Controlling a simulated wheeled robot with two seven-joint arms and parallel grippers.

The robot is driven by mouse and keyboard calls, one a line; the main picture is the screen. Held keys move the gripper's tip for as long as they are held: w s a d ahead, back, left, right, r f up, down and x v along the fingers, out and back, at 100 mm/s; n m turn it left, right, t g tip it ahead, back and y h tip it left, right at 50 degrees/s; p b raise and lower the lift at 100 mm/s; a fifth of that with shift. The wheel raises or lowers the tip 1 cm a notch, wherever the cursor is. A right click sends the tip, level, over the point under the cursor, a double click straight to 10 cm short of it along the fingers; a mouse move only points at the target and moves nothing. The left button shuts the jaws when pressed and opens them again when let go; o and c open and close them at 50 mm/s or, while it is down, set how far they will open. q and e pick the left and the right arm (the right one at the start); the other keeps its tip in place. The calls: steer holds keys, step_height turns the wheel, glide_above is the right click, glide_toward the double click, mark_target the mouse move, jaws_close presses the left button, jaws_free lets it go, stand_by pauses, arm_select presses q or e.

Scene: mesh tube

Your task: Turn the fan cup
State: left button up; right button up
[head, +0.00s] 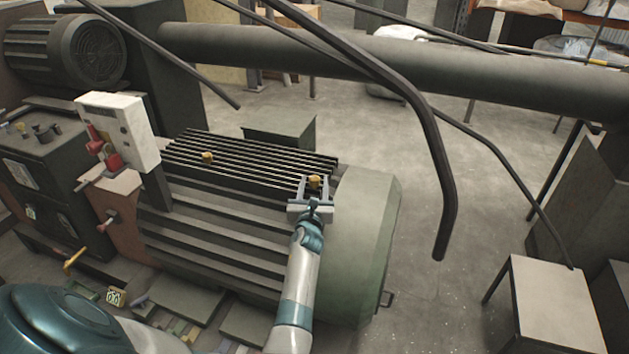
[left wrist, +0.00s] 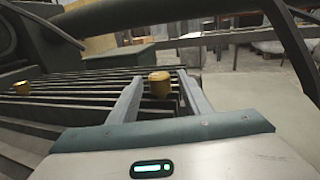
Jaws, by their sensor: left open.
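A small yellow-brass cup (head: 314,181) sits on top of the finned motor housing (head: 225,235), near its rounded end cover (head: 368,230). My left gripper (head: 314,186) is open, with its two fingers on either side of this cup. In the left wrist view the cup (left wrist: 159,84) stands upright between the spread fingertips, and I cannot tell whether either finger touches it. A second brass cup (head: 208,158) stands further left on the fins; it also shows at the left of the left wrist view (left wrist: 22,88). My right gripper is not in view.
A white box with red fittings (head: 120,130) stands left of the fins. A dark bent bar (head: 435,170) hangs right of the housing, and a thick pipe (head: 400,70) crosses behind. A grey table (head: 555,305) stands at the lower right. The floor between is clear.

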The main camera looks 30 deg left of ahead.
arm_select(q)
steer(key=shift+x, duration=1)
steer(key=c, duration=1)
steer(key=shift+c, duration=0.2)
steer(key=shift+h, duration=0.3)
